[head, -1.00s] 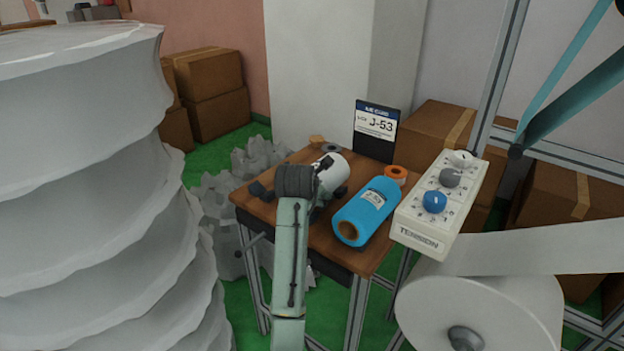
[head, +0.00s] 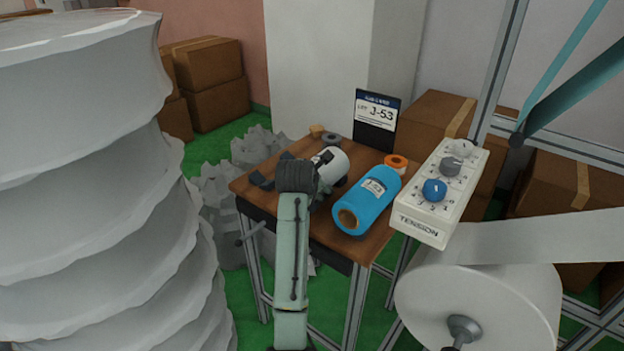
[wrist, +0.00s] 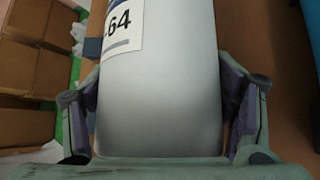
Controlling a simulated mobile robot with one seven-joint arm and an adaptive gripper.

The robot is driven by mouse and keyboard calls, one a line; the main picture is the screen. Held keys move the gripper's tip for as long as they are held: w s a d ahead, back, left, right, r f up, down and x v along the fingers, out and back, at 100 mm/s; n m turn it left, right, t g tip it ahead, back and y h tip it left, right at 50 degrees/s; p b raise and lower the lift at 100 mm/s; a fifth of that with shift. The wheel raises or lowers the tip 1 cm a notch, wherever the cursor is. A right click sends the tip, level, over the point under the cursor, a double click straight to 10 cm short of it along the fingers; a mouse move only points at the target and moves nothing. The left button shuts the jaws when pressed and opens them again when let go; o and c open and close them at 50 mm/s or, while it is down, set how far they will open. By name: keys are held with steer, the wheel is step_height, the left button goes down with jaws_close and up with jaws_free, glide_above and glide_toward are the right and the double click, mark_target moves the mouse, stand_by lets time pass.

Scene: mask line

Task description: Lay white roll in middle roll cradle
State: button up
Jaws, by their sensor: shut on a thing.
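My gripper (wrist: 164,98) is shut on the white roll (wrist: 160,110), with one finger pad against each side of it in the wrist view. The roll carries a label ending in "64". In the head view the white roll (head: 333,162) is over the left part of the wooden table (head: 322,232), partly hidden by my wrist. Small dark cradle blocks (head: 261,181) show just left of my wrist. Whether the roll touches a cradle cannot be told. The middle cradle is not clearly seen.
A blue roll (head: 366,203) lies on the table right of the white roll, with an orange tape ring (head: 396,162) behind it. A sign (head: 376,122) stands at the back edge. A tension box (head: 440,195) and a large white reel (head: 480,300) stand at the right.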

steer(key=o, duration=1.1)
